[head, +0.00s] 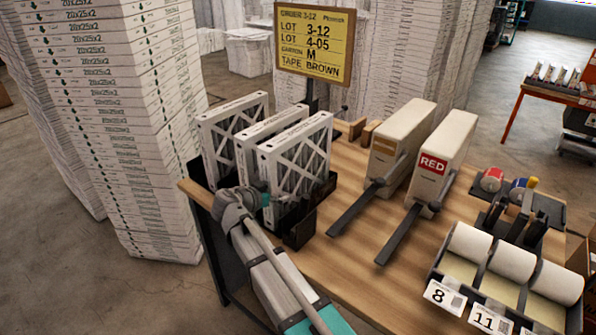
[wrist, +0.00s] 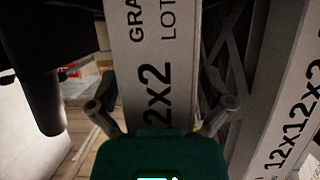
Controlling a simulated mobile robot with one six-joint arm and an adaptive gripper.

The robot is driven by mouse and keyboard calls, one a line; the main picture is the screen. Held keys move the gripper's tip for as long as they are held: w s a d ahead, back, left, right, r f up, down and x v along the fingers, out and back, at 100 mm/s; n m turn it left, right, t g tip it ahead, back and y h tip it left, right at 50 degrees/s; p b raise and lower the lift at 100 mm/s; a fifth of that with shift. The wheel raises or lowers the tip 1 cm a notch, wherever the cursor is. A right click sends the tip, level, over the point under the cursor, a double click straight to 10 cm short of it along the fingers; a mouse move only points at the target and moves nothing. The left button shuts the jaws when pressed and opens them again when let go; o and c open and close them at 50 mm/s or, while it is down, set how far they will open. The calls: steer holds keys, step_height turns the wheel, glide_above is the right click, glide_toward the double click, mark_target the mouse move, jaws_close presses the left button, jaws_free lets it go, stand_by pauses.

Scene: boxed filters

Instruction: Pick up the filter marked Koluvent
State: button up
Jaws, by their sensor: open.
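Three white-framed pleated filters stand upright side by side in a black rack on the table: a left one (head: 228,140), a middle one (head: 250,142) and a right one (head: 300,160). No name Koluvent is readable on any of them. My gripper (head: 264,194) is at the near side of the rack, low by the filters. In the wrist view my gripper (wrist: 160,104) is open, its fingers on either side of a filter edge (wrist: 148,45) printed "12x2", "GRA" and "LOT". Contact cannot be told. Another filter edge (wrist: 292,125) marked "12x12x2" is to the right.
A yellow sign (head: 314,42) stands behind the rack. Two upright cartons (head: 403,130), one labelled RED (head: 445,150), stand right of it. A label-roll holder (head: 480,270) sits at the front right. Tall stacks of boxes (head: 110,110) stand left of the table (head: 350,245).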

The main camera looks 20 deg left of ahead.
steer(key=c, duration=1.1)
steer(key=shift+r, duration=0.15)
